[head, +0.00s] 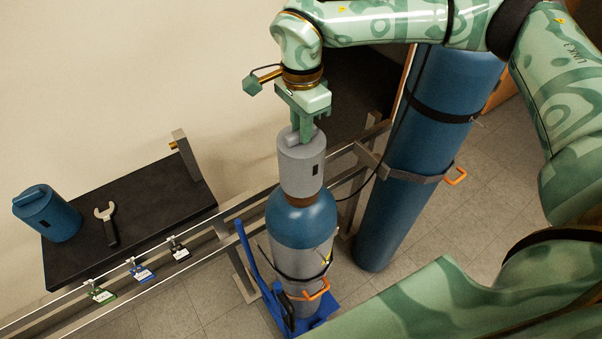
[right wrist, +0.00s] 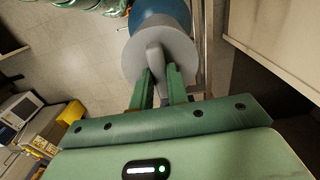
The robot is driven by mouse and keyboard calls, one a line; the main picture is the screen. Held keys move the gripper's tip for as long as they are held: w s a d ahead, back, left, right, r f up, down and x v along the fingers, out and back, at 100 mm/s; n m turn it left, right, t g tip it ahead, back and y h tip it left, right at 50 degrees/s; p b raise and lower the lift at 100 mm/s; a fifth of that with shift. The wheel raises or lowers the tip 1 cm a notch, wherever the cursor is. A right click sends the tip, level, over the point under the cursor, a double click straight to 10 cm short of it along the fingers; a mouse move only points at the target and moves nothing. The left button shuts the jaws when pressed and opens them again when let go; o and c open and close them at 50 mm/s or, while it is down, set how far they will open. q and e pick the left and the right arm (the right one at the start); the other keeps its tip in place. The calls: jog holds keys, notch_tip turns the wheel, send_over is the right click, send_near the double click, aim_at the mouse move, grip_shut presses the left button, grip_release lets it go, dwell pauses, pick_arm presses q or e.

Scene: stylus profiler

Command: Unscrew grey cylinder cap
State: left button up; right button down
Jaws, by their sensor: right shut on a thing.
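The grey cylinder cap (head: 301,168) sits upright on top of the blue and grey gas cylinder (head: 302,222), which stands on a blue cart. My right gripper (head: 301,135) comes down from above and is shut on the raised grip bar on the cap's top. In the right wrist view the two green fingers (right wrist: 161,88) stand on either side of the bar of the grey cap (right wrist: 184,52). Whether the cap's thread is loose cannot be told. My left gripper does not show; a green patterned arm part covers the lower right of the head view.
A black shelf (head: 150,205) at the left holds a blue cap (head: 47,213) and a wrench (head: 107,222). A metal rail with several small tags (head: 141,271) runs along the wall. A tall blue cylinder (head: 385,215) stands strapped to the right, close by.

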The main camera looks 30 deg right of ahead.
notch_tip(320, 180, up, 5)
jog(key=p, duration=0.4)
jog(key=shift+r, duration=0.15)
dwell(0.5)
notch_tip(320, 180, up, 7)
jog(key=p, duration=0.6)
dwell(0.4)
